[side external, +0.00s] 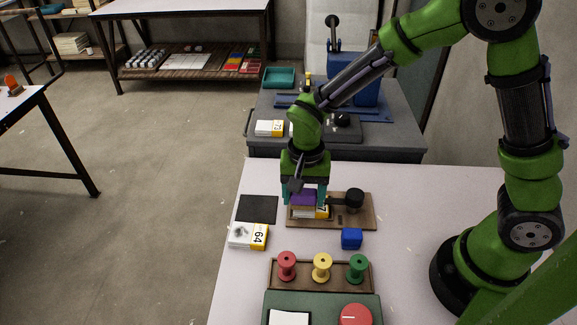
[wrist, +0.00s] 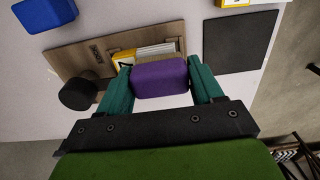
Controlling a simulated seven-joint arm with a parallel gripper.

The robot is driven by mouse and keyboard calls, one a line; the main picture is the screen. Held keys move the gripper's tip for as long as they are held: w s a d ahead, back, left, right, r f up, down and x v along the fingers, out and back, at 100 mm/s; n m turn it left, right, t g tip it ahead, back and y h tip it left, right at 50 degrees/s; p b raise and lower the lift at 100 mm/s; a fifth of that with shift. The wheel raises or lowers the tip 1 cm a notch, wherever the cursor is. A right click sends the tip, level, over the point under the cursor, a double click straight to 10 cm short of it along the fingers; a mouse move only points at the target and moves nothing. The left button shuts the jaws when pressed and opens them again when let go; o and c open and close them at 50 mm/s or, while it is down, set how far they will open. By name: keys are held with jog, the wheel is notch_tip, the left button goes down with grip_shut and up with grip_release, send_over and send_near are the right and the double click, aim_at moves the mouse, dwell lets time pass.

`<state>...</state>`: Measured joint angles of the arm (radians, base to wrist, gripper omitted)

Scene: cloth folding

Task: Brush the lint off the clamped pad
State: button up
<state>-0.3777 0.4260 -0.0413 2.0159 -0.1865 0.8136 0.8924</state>
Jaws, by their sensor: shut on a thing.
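My gripper (side external: 304,200) is shut on a purple block (side external: 302,197), which appears to be the brush. The purple block also shows between the teal fingers in the wrist view (wrist: 160,78), with a tan strip along its far edge. It is over a white and yellow piece (side external: 323,212), seemingly the pad, on a wooden board (side external: 363,217). The same piece shows just beyond the block in the wrist view (wrist: 124,58). A black round clamp knob (side external: 353,197) stands on the board to the right. I cannot tell whether the block touches the pad. No lint is discernible.
A dark flat mat (side external: 257,208) and a white and yellow box (side external: 248,237) lie left of the board. A blue block (side external: 351,238) sits in front of it. A rack with red, yellow and green spools (side external: 322,267) stands nearer. Right of the board is clear.

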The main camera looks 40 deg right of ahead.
jog(key=shift+s+a, duration=0.6)
jog(key=shift+s, duration=0.05)
jog(key=shift+w+d+r, duration=0.1)
jog(key=shift+r, duration=3.95)
